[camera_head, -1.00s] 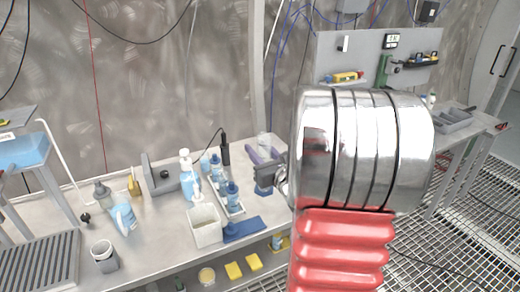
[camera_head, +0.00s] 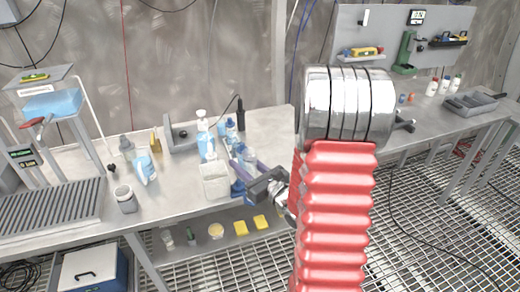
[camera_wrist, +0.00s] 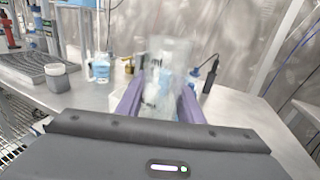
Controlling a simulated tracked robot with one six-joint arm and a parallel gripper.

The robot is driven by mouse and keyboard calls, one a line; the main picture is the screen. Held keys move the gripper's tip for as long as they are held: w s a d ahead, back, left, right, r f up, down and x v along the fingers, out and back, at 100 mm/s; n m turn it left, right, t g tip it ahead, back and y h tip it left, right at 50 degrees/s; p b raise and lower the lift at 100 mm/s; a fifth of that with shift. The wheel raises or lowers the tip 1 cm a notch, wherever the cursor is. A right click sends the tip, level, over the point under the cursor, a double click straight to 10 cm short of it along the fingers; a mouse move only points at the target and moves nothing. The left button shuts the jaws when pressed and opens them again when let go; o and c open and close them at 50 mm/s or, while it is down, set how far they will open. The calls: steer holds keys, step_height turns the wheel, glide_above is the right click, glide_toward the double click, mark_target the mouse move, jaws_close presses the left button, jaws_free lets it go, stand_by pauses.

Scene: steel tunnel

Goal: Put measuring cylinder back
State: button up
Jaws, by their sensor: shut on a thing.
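The measuring cylinder (camera_wrist: 167,75) is clear and looks blurred in the wrist view, upright between the purple fingers of my gripper (camera_wrist: 160,102). My gripper is shut on it. In the head view the cylinder (camera_head: 248,156) is small and partly hidden by the fingers; a blue part (camera_head: 238,190) shows low beside my gripper. My gripper is over the front part of the steel bench (camera_head: 180,205), just right of a white square bin (camera_head: 214,181). I cannot tell whether the cylinder's base touches anything.
Behind the bin stand a spray bottle (camera_head: 206,140) and a blue-labelled bottle (camera_head: 231,130). A black corded tool (camera_head: 241,113) stands behind. A wash bottle (camera_head: 147,167) and grey cup (camera_head: 125,199) are left. The bench's right rear is clear.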

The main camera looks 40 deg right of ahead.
steer(key=a+f+n+g+y, duration=0.1)
steer(key=a+f+n+y, duration=0.1)
steer(key=a+f+y, duration=0.2)
steer(key=w+a+f+n+g+y, duration=0.1)
steer(key=a+f+n+y, duration=0.2)
steer(key=a+f, duration=0.7)
steer(key=a, duration=0.6)
steer(key=shift+a+y, duration=0.25)
steer(key=shift+y, duration=0.15)
